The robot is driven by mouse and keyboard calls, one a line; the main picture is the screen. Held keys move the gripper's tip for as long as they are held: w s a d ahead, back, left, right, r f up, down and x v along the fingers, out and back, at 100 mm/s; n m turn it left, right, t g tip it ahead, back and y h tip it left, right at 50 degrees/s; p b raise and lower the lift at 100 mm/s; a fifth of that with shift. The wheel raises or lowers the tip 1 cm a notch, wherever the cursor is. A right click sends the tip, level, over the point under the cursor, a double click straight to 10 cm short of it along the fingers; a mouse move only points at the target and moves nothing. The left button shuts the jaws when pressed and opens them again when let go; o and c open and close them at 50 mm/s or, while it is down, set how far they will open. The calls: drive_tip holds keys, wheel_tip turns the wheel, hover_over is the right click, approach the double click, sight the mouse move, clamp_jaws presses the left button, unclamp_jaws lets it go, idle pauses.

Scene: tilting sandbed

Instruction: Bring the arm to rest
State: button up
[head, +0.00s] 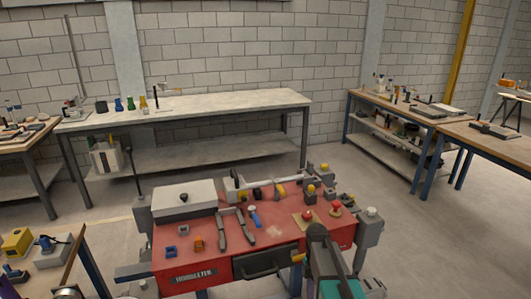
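A dark grey and teal part of my arm (325,255) rises from the bottom edge, in front of the right part of a red bench (200,262). I cannot make out gripper fingers on it. It hides part of the bench's front right. On the bench top are a pale lidded box (185,198), two slanted grey bars (233,230), a blue-handled item (254,216), a small blue block (170,251), an orange block (198,244) and a red knob (307,214).
A long pale workbench (220,102) stands along the block wall. Blue-legged tables (435,120) stand at the right, and other tables at the left. A dark handle (265,264) juts from the red bench's front. Grey floor (400,225) is clear on the right.

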drive_tip(key=s+f+m, duration=1)
drive_tip(key=s+f, duration=0.1)
drive_tip(key=s, duration=0.3)
drive_tip(key=s+f+m+g, duration=0.1)
drive_tip(key=s+f+m, duration=0.9)
drive_tip(key=s, duration=0.5)
wheel_tip(320, 180, down, 2)
drive_tip(key=shift+f+m, duration=0.2)
drive_tip(key=shift+m, duration=0.1)
drive_tip(key=shift+s, duration=0.1)
